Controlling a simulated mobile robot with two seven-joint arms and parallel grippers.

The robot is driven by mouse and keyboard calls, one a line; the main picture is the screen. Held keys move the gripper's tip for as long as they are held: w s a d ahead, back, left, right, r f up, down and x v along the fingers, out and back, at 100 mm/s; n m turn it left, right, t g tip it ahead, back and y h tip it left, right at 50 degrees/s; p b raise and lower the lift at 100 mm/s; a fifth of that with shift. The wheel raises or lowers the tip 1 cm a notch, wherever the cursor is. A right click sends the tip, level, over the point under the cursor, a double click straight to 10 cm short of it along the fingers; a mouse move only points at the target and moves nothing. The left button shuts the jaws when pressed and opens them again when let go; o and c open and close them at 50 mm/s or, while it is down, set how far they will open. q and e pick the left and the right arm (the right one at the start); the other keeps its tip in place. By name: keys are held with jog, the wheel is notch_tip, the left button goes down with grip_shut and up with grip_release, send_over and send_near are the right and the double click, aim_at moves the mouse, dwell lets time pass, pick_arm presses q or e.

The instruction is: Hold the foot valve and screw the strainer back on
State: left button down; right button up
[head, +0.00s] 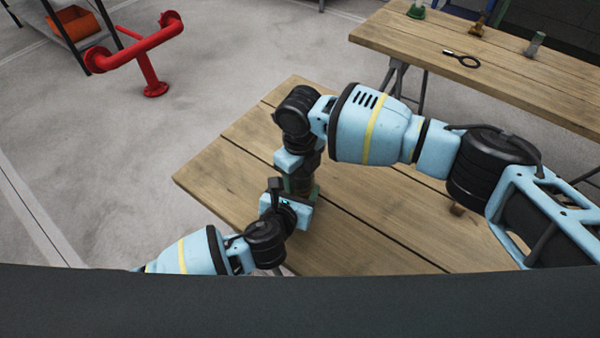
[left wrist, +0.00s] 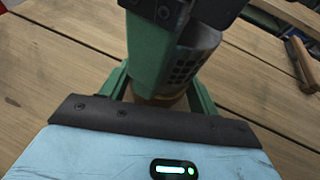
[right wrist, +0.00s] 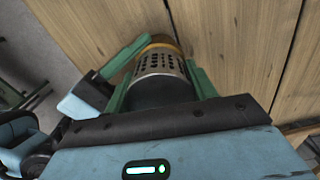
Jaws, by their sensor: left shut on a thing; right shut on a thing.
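The strainer (right wrist: 160,66), a perforated grey metal cylinder with a dark end, shows in the right wrist view and in the left wrist view (left wrist: 197,50). It stands in line over the brass-coloured foot valve (right wrist: 160,42), whose brass also shows between the left fingers (left wrist: 160,100). My left gripper (left wrist: 160,92) is shut on the foot valve, low near the table. My right gripper (right wrist: 160,82) is shut on the strainer's dark end, just above the left one. In the head view the grippers hide most of both parts. I cannot tell how far the thread is engaged.
Both parts are over a wooden table (head: 230,180). A small brown piece (head: 457,209) lies on it, partly behind my right arm. A second table (head: 500,75) holds a black ring tool (head: 462,58) and several small parts. Red pipework (head: 150,50) stands on the floor at left.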

jog(key=shift+m, duration=1)
jog(key=o, duration=1.1)
jog(key=shift+a+r, duration=0.1)
jog(key=shift+r, duration=2.2)
jog(key=shift+c, duration=0.7)
